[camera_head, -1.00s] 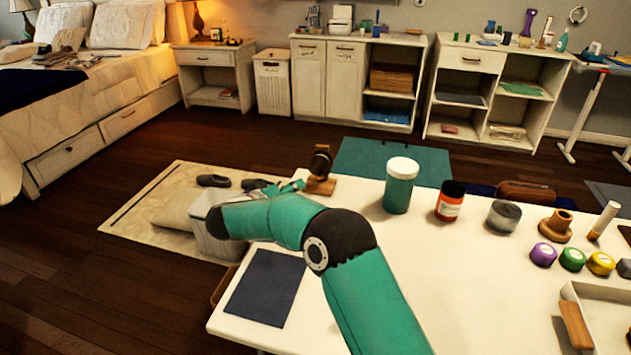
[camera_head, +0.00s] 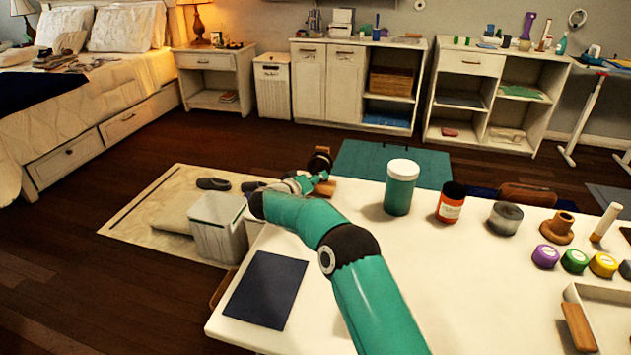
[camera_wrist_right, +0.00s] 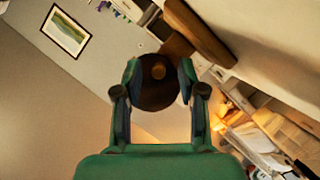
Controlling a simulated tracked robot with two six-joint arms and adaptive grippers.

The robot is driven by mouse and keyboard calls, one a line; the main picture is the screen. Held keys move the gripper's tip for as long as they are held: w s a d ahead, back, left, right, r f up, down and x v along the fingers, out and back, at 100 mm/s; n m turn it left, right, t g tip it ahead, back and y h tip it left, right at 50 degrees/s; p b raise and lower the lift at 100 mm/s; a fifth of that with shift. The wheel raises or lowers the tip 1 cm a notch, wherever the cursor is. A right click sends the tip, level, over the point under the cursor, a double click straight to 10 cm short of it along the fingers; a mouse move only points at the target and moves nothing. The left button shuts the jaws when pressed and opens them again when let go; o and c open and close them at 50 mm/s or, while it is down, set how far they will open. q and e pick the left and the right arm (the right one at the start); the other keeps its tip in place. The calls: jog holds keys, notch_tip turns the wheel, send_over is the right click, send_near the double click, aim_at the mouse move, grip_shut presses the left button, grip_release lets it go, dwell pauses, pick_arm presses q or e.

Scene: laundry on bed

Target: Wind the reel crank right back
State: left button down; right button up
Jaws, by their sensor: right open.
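The reel (camera_head: 320,163) stands at the table's far left corner, with a dark round drum on a brown wooden base. My right gripper (camera_head: 318,181) is at the reel's near side and partly covers it. In the right wrist view the gripper (camera_wrist_right: 158,85) is open, its two fingers on either side of a dark brown disc (camera_wrist_right: 157,98). A small lighter brown knob (camera_wrist_right: 158,71) shows on the disc between the fingertips. I cannot tell whether the fingers touch the disc. The crank arm cannot be made out clearly. My left gripper is not in view.
A teal jar (camera_head: 401,190) and an orange jar (camera_head: 450,205) stand right of the reel on the white table (camera_head: 400,255). A dark blue mat (camera_head: 266,290) lies at the table's left. A pale bin (camera_head: 217,228) stands on the floor beyond.

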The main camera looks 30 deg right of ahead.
grip_shut()
jog(key=shift+r+p, duration=0.2)
jog(key=shift+p, duration=0.6)
jog(key=m+y+p, duration=0.1)
jog(key=m+p, duration=0.1)
jog(key=p, duration=0.1)
jog(key=shift+w+a+t, duration=0.15)
jog(key=shift+t, duration=0.25)
jog(key=shift+w+a+m+t+y+p, duration=0.1)
jog(key=shift+m+t+y+p, duration=0.2)
jog(key=shift+m+y+p, duration=0.45)
jog(key=shift+w+f+m+p, duration=0.1)
jog(key=shift+m+p, duration=0.25)
jog(key=shift+m, duration=0.2)
jog(key=shift+a+t, duration=0.1)
jog(key=shift+t, duration=0.2)
